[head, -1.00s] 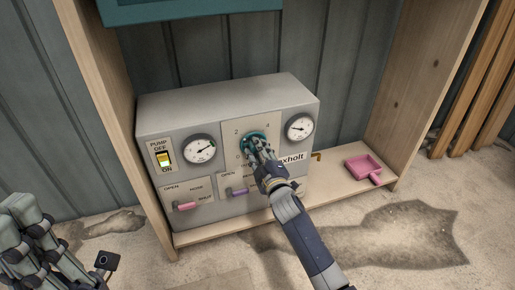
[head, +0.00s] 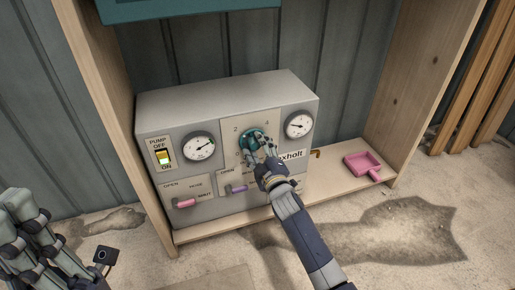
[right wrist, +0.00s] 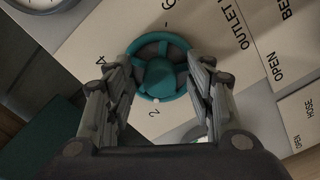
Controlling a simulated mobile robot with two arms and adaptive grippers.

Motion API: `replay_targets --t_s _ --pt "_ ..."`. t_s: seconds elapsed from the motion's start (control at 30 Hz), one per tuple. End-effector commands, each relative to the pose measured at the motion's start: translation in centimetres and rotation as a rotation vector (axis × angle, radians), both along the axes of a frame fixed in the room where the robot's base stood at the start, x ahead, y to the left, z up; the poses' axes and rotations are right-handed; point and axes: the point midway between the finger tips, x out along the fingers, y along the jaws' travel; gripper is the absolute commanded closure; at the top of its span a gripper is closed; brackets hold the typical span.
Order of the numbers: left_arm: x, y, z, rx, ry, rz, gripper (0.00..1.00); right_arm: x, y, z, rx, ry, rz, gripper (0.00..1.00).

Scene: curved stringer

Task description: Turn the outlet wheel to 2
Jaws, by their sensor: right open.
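The teal outlet wheel (head: 250,138) is on the pale dial plate (head: 232,118) of the grey pump box, and it also shows in the right wrist view (right wrist: 160,70). There, a small pale mark on its rim is beside the printed 2. The plate also carries a 4. My right gripper (head: 265,146) is at the wheel's lower right in the head view. In the right wrist view its fingers (right wrist: 160,88) are spread on either side of the wheel, with gaps to the rim. My left gripper (head: 25,235) is at the lower left, partly cut off.
The grey box (head: 220,95) has two gauges, a lit pump switch (head: 163,157), a pink lever (head: 186,203) and a purple lever (head: 237,189). A pink dustpan-like tray (head: 362,163) lies on the wooden shelf at right. Wooden side panels flank the box.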

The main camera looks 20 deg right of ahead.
Motion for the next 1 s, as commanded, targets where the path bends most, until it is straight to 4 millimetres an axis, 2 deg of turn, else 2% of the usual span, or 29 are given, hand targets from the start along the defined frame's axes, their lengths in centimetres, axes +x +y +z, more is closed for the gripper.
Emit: replay_targets --t_s 0.17,0.27,0.7,0.8,1.0 --pt "0.1 0.1 -0.1 -0.002 0.005 0.003 1.0 -0.4 0.1 0.0 0.0 -0.001 0.002 0.51" --pt "0.1 0.0 -0.1 -0.001 0.005 0.002 1.0 -1.3 0.0 0.0 0.0 -0.001 0.002 0.51" --pt "0.0 0.0 -0.1 0.0 0.003 0.0 1.0 -9.4 -0.3 -0.1 0.0 0.001 0.0 0.51" --pt "0.0 0.0 -0.1 0.0 0.003 0.0 1.0 -10.6 -0.4 -0.1 0.0 0.001 0.0 0.51" --pt "0.0 0.0 -0.1 0.0 0.003 0.0 1.0 -11.9 -0.4 0.0 0.0 0.0 -0.001 0.51"
